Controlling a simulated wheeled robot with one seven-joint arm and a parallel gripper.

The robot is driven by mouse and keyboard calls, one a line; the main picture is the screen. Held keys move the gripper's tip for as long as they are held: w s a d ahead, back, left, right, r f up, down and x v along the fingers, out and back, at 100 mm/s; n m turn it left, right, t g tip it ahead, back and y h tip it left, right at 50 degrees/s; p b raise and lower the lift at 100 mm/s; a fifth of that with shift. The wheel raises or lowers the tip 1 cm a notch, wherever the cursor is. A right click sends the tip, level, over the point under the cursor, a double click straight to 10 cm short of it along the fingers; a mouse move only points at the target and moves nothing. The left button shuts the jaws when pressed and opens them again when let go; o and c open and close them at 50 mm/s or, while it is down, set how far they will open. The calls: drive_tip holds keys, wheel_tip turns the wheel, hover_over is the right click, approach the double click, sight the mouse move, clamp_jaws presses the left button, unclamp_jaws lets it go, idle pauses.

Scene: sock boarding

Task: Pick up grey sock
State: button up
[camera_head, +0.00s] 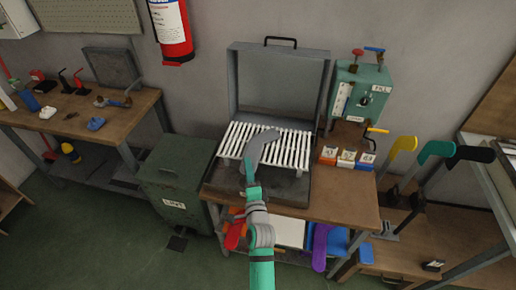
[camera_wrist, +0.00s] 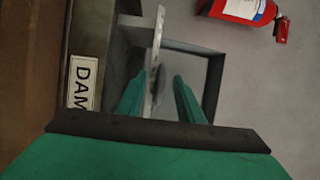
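A grey, curved, foot-like shape (camera_head: 264,146) lies over the white slats in the middle of the head view. I take it for the grey sock, but cannot be sure. My gripper (camera_head: 250,168) is at its lower left end, and the overlap hides whether they touch. In the wrist view my gripper (camera_wrist: 160,90) has its two green fingers apart. A thin, pale grey, speckled strip (camera_wrist: 155,55) stands edge-on between them, nearer the left finger. A gap shows between it and the right finger.
The slats (camera_head: 232,140) sit in an open grey box with its lid (camera_head: 275,80) raised. A green bin (camera_head: 178,165) stands left of the table. A teal machine (camera_head: 362,95) and coloured boards (camera_head: 437,150) are at the right. A fire extinguisher (camera_head: 172,30) hangs behind.

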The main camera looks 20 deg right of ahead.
drive_tip(key=shift+w, duration=0.15)
clamp_jaws()
drive_tip(key=shift+r, duration=0.2)
